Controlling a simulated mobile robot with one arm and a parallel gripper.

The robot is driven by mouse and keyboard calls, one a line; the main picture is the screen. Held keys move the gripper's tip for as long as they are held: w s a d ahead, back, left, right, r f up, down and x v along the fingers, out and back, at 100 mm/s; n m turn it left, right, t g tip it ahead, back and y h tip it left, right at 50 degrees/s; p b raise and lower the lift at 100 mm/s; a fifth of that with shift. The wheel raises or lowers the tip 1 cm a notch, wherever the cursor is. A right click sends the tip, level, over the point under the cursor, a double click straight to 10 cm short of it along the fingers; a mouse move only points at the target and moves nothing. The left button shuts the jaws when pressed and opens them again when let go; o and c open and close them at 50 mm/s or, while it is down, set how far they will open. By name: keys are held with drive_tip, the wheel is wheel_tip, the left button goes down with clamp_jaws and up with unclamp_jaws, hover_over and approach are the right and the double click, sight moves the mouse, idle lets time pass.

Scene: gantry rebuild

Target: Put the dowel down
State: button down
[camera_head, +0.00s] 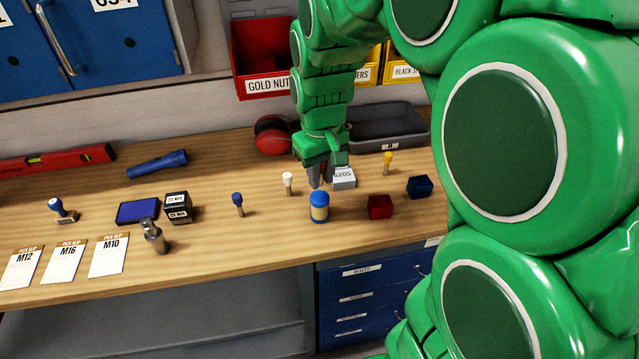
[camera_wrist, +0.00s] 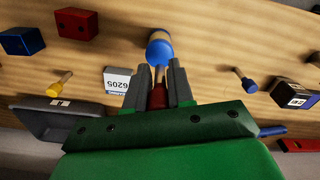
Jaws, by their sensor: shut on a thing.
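My gripper (camera_head: 317,180) (camera_wrist: 159,80) is shut on a red-headed dowel. The red dowel (camera_wrist: 158,94) shows between the fingers in the wrist view, with its thin wooden shaft pointing toward the blue-capped jar (camera_wrist: 159,52). In the head view the fingers mostly hide the dowel, and the fingertips are just behind the jar (camera_head: 320,208). I cannot tell the height of the dowel's tip above the bench. Other dowels stand upright: white-headed (camera_head: 288,181), blue-headed (camera_head: 238,202) and yellow-headed (camera_head: 387,160).
A white-labelled 6205 box (camera_head: 344,181) stands just right of my gripper. Red (camera_head: 380,207) and dark blue (camera_head: 419,187) blocks lie further right. A grey tray (camera_head: 392,127) and red ear defenders (camera_head: 271,136) are behind. Bare bench (camera_head: 260,240) lies in front, left of the jar.

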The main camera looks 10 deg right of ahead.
sight(320, 197)
drive_tip(key=shift+w+f, duration=0.35)
drive_tip(key=shift+f, duration=1.65)
drive_tip(key=shift+f, duration=0.15)
drive_tip(key=c, duration=1)
unclamp_jaws()
